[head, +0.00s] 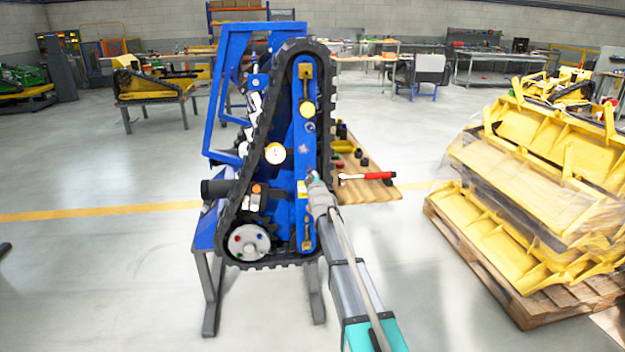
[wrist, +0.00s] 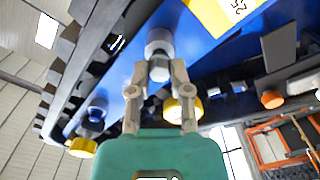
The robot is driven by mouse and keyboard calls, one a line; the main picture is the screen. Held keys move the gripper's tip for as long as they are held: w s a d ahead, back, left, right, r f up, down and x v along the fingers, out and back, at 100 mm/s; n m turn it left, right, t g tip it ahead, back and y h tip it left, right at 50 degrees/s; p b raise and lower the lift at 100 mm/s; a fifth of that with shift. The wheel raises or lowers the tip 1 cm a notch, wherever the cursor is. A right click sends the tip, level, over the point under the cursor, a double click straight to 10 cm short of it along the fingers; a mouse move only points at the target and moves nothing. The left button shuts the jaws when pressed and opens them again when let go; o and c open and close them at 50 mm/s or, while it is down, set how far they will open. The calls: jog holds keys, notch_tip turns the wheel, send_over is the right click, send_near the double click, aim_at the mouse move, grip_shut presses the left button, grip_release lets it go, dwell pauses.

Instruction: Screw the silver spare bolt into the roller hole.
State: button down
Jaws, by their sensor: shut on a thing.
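My gripper (head: 316,181) reaches up to the blue side plate of the tracked carrier (head: 311,217) in the head view. In the wrist view my gripper (wrist: 159,71) is shut on a small silver piece, which looks like the silver bolt (wrist: 159,46). Its wide round end sits against or just in front of the blue plate; I cannot tell whether it is in a hole. Yellow-capped rollers (wrist: 82,147) show on the carrier to the left, and another (wrist: 184,108) lies just right of the fingers. The roller hole itself is not visible.
The black track (head: 252,135) runs around the blue frame close to my gripper. A wooden board (head: 372,191) with a red-handled tool (head: 378,176) and small dark parts is behind right. Yellow parts on a pallet (head: 535,305) stand at right. The floor between is clear.

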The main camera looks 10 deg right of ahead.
jog(key=shift+w, duration=0.55)
jog(key=shift+c, duration=2.4)
grip_release()
jog(key=shift+s, duration=0.15)
jog(key=s, duration=1.1)
jog(key=shift+s, duration=0.35)
